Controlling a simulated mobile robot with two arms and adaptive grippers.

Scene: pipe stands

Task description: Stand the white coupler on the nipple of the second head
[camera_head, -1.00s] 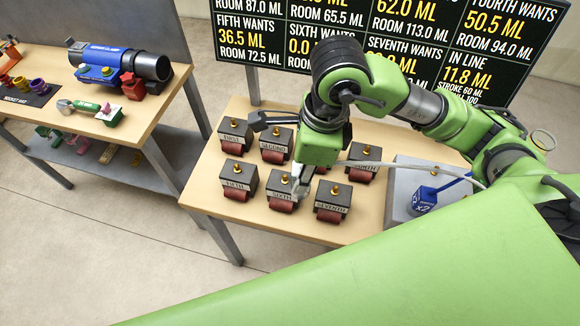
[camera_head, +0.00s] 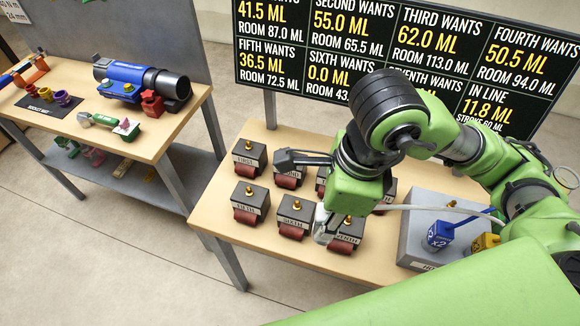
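The second head (camera_head: 286,179) is a dark block with a red roller in the back row. A dark bar of my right arm's end crosses its top, so its nipple is hidden. My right gripper (camera_head: 322,226) hangs low between the sixth head (camera_head: 295,216) and the seventh head (camera_head: 346,236). A pale, shiny piece shows at its lower end. I cannot tell whether this is a finger or the white coupler, or whether the gripper is shut. A pale hose (camera_head: 425,208) runs right from behind my wrist. My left gripper is not in view.
The first head (camera_head: 249,154) and fifth head (camera_head: 250,201) stand at left with brass nipples showing. A grey box with a blue x2 block (camera_head: 440,234) is at right. The lettered board (camera_head: 400,65) stands behind. A second table (camera_head: 165,130) holds a blue cylinder assembly (camera_head: 140,80).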

